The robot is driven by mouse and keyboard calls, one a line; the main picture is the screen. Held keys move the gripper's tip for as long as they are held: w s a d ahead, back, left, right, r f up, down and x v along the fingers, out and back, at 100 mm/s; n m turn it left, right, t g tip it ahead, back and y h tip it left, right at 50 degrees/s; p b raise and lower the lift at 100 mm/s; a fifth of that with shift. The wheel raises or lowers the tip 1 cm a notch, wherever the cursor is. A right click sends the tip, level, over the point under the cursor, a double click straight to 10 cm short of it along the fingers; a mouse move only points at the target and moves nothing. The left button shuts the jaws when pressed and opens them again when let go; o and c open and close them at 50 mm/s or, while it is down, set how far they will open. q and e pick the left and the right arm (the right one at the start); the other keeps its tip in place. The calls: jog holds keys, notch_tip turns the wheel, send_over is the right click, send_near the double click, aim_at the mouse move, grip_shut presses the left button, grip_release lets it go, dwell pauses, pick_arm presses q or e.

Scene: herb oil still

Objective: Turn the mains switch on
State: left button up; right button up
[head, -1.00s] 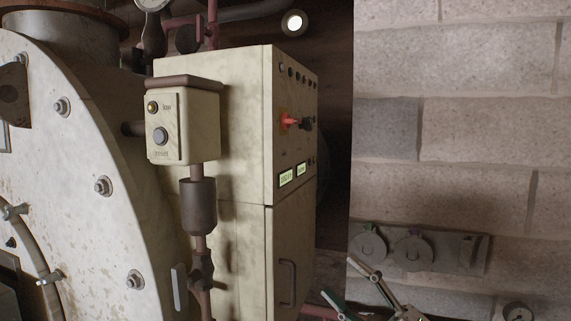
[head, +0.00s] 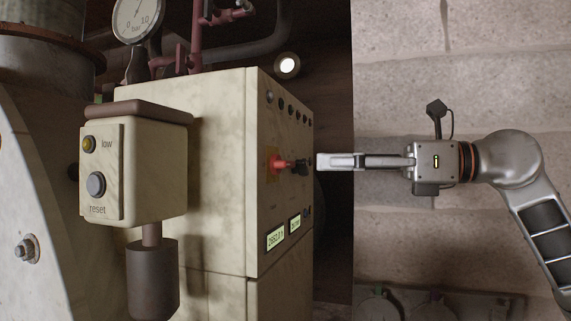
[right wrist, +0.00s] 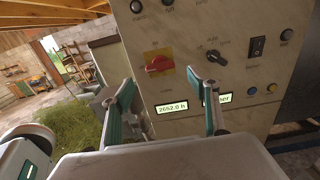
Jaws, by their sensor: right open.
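The mains switch is a red rotary handle on a yellow plate (right wrist: 159,63), on the front panel of the cream cabinet. In the head view the red handle (head: 281,164) sticks out of the panel, seen from the side. My right gripper (head: 322,161) is level with it, just right of the panel, fingers pointing left at it. In the right wrist view the gripper (right wrist: 160,80) is open and empty, and the red handle shows between its fingertips. I cannot tell the exact gap to the panel. My left gripper is not in view.
A black selector knob (right wrist: 216,58) sits right of the red switch, close to one fingertip. A black rocker switch (right wrist: 257,46) and lit displays (right wrist: 172,106) are near. A low/reset box (head: 150,165) stands left of the cabinet. A stone wall (head: 440,250) is behind my arm.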

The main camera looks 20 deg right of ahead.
aim_at(291, 162)
jog(key=p+x, duration=0.1)
jog(key=x, duration=0.6)
jog(key=shift+w+a, duration=0.15)
jog(key=shift+a, duration=0.2)
jog(key=c, duration=1.1)
